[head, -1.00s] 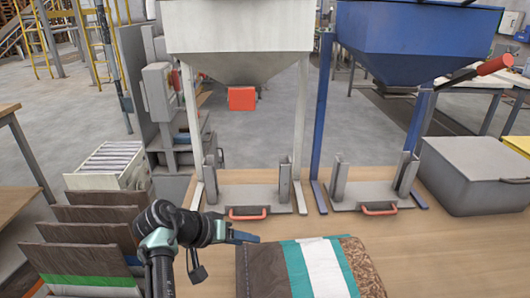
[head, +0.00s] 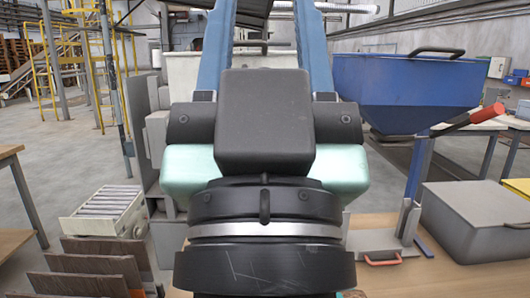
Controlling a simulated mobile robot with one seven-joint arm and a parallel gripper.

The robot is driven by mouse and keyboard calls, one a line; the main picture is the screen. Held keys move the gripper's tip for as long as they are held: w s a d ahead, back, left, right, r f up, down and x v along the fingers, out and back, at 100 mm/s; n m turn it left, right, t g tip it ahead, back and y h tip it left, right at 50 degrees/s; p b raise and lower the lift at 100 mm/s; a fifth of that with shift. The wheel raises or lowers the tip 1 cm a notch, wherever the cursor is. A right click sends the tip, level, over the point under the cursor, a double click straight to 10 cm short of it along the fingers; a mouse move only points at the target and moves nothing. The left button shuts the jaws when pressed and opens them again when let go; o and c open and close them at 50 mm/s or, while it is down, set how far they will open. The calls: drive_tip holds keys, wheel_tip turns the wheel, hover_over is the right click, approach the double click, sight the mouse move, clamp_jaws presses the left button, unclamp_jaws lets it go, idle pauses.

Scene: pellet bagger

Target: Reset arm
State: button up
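My gripper (head: 264,30) fills the middle of the head view, raised close to the camera and pointing up. Its two blue fingers stand wide apart with nothing held between them, and their tips reach the top edge. Its dark wrist and pale green body cover most of the workbench (head: 440,272). The bag of pellets is almost wholly hidden behind my wrist.
The blue hopper (head: 405,90) stands right, with a red-handled lever (head: 470,118) beside it. A grey lidded bin (head: 475,215) sits at the right.

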wheel_tip(320, 180, up, 13)
drive_tip(key=p, duration=1.2)
drive_tip(key=shift+s+p, duration=0.2)
drive_tip(key=shift+p, duration=0.15)
drive_tip(key=shift+f, duration=0.15)
